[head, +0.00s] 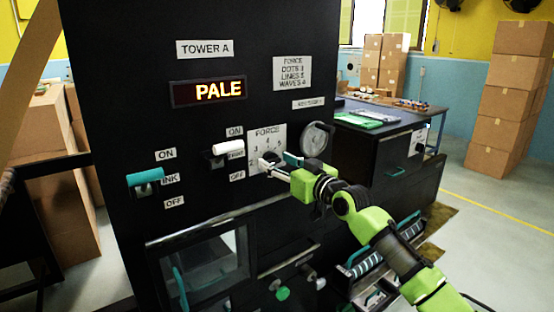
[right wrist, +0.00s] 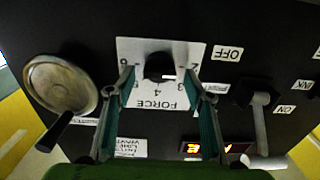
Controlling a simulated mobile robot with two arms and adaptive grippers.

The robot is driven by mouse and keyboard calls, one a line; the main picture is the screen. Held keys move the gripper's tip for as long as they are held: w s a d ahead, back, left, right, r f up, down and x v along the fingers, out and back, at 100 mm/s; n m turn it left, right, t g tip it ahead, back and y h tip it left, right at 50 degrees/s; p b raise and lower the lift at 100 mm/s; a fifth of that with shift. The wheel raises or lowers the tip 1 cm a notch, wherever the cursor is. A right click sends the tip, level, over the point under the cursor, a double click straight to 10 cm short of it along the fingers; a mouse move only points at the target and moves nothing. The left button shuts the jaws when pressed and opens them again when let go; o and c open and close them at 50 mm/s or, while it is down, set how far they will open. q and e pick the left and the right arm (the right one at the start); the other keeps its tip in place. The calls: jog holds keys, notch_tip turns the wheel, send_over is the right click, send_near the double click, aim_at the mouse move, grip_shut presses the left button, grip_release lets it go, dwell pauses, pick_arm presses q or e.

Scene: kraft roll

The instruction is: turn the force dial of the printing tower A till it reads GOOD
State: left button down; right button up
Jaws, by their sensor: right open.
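The black panel of printing tower A (head: 120,100) carries a lit display (head: 208,91) that reads PALE. The force dial's white plate (head: 267,133) is at the panel's lower right. My right gripper (head: 277,161) is at the dial, with its open fingers partly hiding the knob. In the right wrist view the picture is upside down. There the black dial knob (right wrist: 158,64) sits between the tips of my right gripper (right wrist: 158,82). A pale mark shows at the knob's edge near the 3. I cannot tell whether the fingers touch the knob. My left gripper is not in view.
A white-handled lever (head: 229,147) is just left of the dial, and a teal-handled INK lever (head: 145,177) is further left. A round crank (head: 317,138) is close on the right. A note (head: 292,73) listing FORCE values is above. A rail (head: 215,221) runs below.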

jog(key=shift+w+a, duration=0.2)
jog(key=shift+w, duration=0.15)
jog(key=c, duration=1.1)
jog(key=m, duration=0.3)
jog(key=shift+m, duration=0.4)
jog(key=shift+d+f+m+p, duration=0.15)
jog(key=shift+m+p, duration=0.45)
jog(key=shift+m, duration=1.9)
